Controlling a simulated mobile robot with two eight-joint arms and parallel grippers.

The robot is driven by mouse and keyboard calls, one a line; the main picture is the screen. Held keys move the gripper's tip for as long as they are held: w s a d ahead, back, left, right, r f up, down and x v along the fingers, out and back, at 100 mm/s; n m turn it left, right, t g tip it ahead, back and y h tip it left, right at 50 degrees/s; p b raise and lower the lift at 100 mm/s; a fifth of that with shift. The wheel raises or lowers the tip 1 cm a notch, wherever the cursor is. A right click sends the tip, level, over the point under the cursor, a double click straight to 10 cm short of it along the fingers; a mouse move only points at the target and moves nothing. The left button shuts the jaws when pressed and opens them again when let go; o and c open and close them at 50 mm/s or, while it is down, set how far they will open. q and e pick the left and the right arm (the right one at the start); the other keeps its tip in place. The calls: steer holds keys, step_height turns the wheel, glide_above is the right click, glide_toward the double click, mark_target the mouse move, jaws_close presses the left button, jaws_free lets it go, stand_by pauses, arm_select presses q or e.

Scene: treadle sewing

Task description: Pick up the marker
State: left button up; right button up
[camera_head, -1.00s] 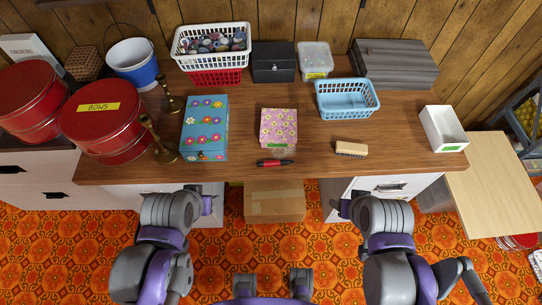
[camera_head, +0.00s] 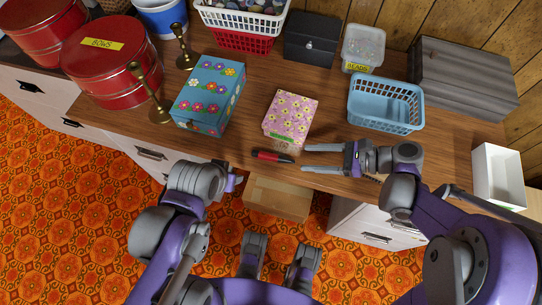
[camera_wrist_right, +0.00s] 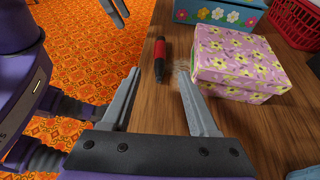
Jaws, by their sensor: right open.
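The marker (camera_head: 272,156) is red with black ends and lies flat near the front edge of the wooden desk. It also shows in the right wrist view (camera_wrist_right: 159,58), just beyond the fingertips and roughly in line with the gap between them. My right gripper (camera_head: 304,158) is open and empty, low over the desk to the right of the marker, its fingers pointing left toward it. In the right wrist view its two fingers (camera_wrist_right: 158,76) are spread apart. My left gripper (camera_head: 237,182) is in front of the desk edge, away from the marker; its jaws are unclear.
A pink flowered box (camera_head: 291,118) stands just behind the marker. A blue flowered box (camera_head: 209,95), brass candlesticks (camera_head: 158,108) and a red tin (camera_head: 110,75) stand left. A blue basket (camera_head: 386,104) is behind my right gripper. A cardboard box (camera_head: 278,199) is below the desk edge.

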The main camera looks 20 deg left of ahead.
mark_target(280, 157)
steer(key=x, duration=0.3)
steer(key=shift+s+a+f, duration=0.1)
steer(key=shift+a+f, duration=0.05)
steer(key=shift+a, duration=0.2)
steer(key=shift+f+b+x, duration=0.15)
steer(key=shift+b+x, duration=0.05)
steer(key=shift+x, duration=1.15)
steer(key=shift+f+b+x, duration=0.15)
steer(key=shift+x, duration=1.15)
steer(key=shift+d, duration=0.15)
jaws_close()
